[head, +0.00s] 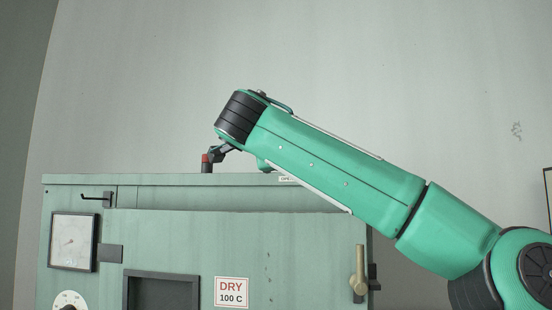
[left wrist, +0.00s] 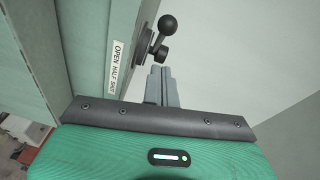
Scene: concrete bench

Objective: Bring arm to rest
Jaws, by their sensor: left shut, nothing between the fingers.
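My left gripper (left wrist: 162,72) shows in the left wrist view. Its grey fingers are together with nothing between them. Just beyond the fingertips is a black lever with a ball knob (left wrist: 168,25); I cannot tell whether they touch. My right gripper cannot be made out in either view.
A green cabinet (head: 190,224) with a "DRY 100 C" sign (head: 231,292), a dial gauge (head: 74,241) and a door handle (head: 358,271) stands below the arm. A label reading "OPEN HALF SHUT" (left wrist: 117,67) is beside the lever. A small red-topped post (head: 206,162) stands on the cabinet.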

